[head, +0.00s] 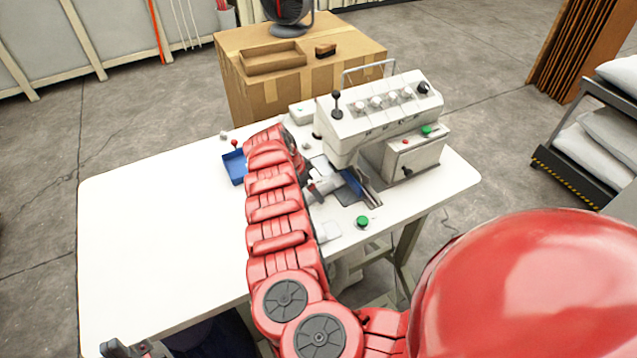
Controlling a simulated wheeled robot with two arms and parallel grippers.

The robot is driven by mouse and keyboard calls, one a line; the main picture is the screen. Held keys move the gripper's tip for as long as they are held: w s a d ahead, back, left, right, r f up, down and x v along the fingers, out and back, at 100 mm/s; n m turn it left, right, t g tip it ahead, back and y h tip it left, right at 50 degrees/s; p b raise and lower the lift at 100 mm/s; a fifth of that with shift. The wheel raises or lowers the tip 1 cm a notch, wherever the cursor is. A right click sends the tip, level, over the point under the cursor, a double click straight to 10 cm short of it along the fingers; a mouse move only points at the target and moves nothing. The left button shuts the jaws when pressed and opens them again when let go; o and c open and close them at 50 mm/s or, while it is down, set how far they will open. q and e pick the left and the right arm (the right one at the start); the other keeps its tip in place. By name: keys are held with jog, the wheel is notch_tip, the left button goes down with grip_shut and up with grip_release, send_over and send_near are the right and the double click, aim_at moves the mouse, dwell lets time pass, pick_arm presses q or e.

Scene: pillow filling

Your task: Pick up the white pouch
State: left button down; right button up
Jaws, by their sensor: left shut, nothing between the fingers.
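My left gripper (126,349) shows as grey and black parts at the bottom left corner, by the table's near edge, cut off by the frame. It is shut and empty. I cannot pick out a white pouch for certain. A small pale flat piece (328,232) lies beside that arm, too small to identify.
The white table (150,215) is clear on its left half. The white sewing machine (385,115) stands on its right, with a blue tray (235,167) and a green button (362,221) nearby. A cardboard box (240,85) stands behind. White pillows (604,137) lie on a rack at right.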

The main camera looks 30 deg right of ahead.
jog(key=shift+w+d+f, duration=0.15)
jog(key=shift+f, duration=0.35)
jog(key=c, duration=1.3)
jog(key=shift+r, duration=0.1)
jog(key=shift+a+r+b, duration=0.3)
jog(key=shift+a+b, duration=0.15)
jog(key=shift+a, duration=0.1)
jog(key=s+a+r+b, duration=0.1)
jog(key=a+r+b, duration=0.5)
jog(key=a, duration=0.6)
jog(key=shift+m+g, duration=0.3)
jog(key=shift+m, duration=0.5)
jog(key=d, duration=0.2)
jog(key=w+d+f+p, duration=0.1)
jog(key=d, duration=0.2)
jog(key=shift+w+d+f, duration=0.15)
jog(key=shift+w+d, duration=0.15)
jog(key=shift+w, duration=0.05)
jog(key=shift+d+f, duration=0.2)
jog(key=shift+f, duration=0.1)
